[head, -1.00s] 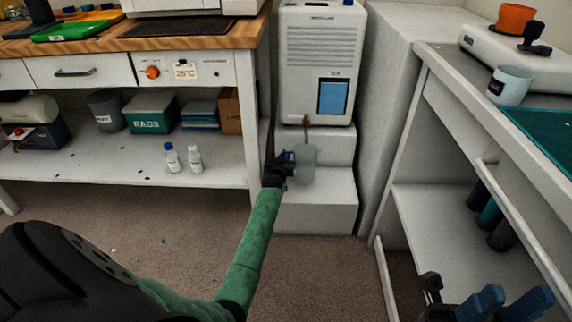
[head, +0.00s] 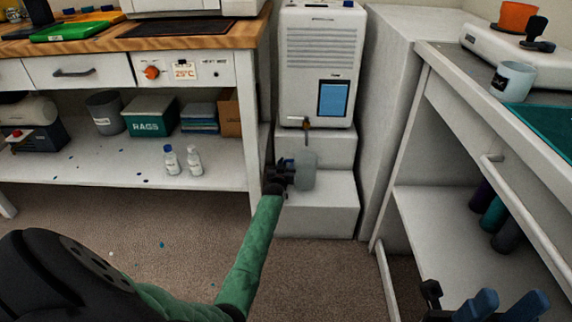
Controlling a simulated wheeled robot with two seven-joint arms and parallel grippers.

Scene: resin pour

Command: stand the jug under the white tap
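A translucent grey-blue jug (head: 306,171) is upright in front of the white dispenser's steps. My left gripper (head: 289,166) is at the jug's left side and appears shut on it. The small tap (head: 306,124) sticks out at the bottom front of the white dispenser (head: 318,65); it looks brownish here, and its lower end is just above the jug's rim. I cannot tell whether the jug's base touches the step. My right gripper (head: 501,307) is at the bottom right, with two blue fingers apart and nothing seen between them.
White steps (head: 318,216) stand below the dispenser. A wooden-topped bench (head: 190,38) with a shelf is at left; two small bottles (head: 183,160) stand on the shelf. A white-framed bench (head: 436,120) at right holds a pale cup (head: 512,81).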

